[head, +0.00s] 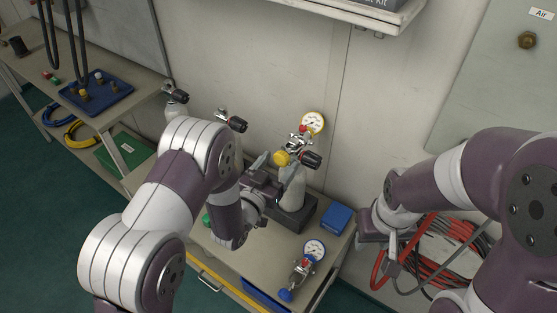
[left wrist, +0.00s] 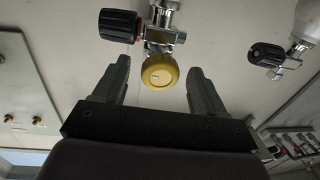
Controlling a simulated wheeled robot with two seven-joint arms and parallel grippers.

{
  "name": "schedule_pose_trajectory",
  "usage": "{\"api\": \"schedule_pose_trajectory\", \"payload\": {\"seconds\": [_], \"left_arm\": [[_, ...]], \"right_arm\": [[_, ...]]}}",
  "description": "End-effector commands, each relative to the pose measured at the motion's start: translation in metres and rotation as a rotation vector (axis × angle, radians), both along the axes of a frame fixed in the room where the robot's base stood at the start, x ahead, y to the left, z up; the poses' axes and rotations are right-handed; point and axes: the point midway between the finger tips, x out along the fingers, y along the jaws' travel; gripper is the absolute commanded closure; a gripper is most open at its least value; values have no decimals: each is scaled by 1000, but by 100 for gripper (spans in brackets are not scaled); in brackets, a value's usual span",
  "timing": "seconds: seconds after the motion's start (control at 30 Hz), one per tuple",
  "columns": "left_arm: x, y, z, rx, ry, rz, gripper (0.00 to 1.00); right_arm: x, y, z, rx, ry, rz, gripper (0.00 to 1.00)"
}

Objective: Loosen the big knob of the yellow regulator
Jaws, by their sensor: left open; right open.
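The yellow regulator's big knob (head: 281,158) faces left on the regulator, which is fitted to a pale cylinder (head: 292,192) standing in a dark block on the bench. A round gauge (head: 312,123) with a yellow rim sits above it. In the left wrist view the yellow knob (left wrist: 160,71) lies between the tips of my open left gripper (left wrist: 159,85), with a gap on both sides. In the head view my left gripper (head: 270,172) is beside the knob, partly hidden by my arm. My right gripper (head: 379,241) is open and empty, right of the bench.
A black valve handle (head: 311,159) sits right of the knob. A second regulator with a blue knob and gauge (head: 315,250) lies at the bench front. A blue box (head: 336,218) stands at the bench's right. Red and grey hoses (head: 440,250) hang at right.

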Motion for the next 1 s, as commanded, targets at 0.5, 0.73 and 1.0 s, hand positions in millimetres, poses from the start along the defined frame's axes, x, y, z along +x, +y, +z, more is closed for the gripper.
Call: {"api": "schedule_pose_trajectory", "payload": {"seconds": [0.5, 0.73, 1.0], "left_arm": [[7, -4, 0, 0, 1, 1, 84], [7, -4, 0, -6, 6, 2, 85], [7, -4, 0, -95, 62, 13, 85]], "right_arm": [[0, 0, 1, 0, 0, 0, 57], [0, 0, 1, 0, 0, 0, 57], [0, 0, -2, 0, 0, 0, 57]]}}
